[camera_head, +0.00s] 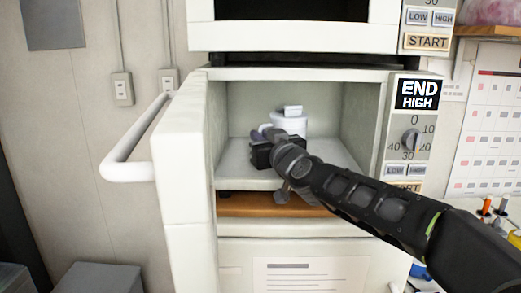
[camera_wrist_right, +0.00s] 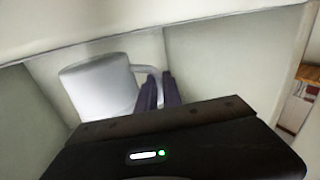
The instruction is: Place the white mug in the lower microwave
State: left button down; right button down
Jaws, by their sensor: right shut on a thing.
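The white mug (camera_head: 290,123) is inside the lower microwave (camera_head: 350,180), partly hidden behind my right gripper. It also shows in the right wrist view (camera_wrist_right: 98,88), with its handle towards the fingers. My right gripper (camera_head: 264,136) reaches into the cavity from the front right. Its fingers (camera_wrist_right: 161,92) are shut on the mug's handle. Whether the mug's base touches the cavity floor I cannot tell. The microwave door (camera_head: 187,170) stands open to the left, with a white bar handle (camera_head: 128,166). My left gripper is not in view.
An upper microwave (camera_head: 290,38) sits directly above. The control panel (camera_head: 411,130) is right of the cavity opening. A brown shelf edge (camera_head: 262,206) runs below it. The cavity floor to the right of the mug is clear. A wall calendar (camera_head: 485,130) hangs at the right.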

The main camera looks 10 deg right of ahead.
jog(key=shift+d+f, duration=0.1)
jog(key=shift+f, duration=0.7)
jog(key=shift+w, duration=0.2)
jog(key=shift+r, duration=0.1)
jog(key=shift+f+b, duration=0.2)
jog(key=shift+b, duration=0.1)
jog(key=c, duration=2)
grip_release()
jog(key=shift+f, duration=0.2)
jog(key=o, duration=0.5)
jog(key=shift+r, duration=0.1)
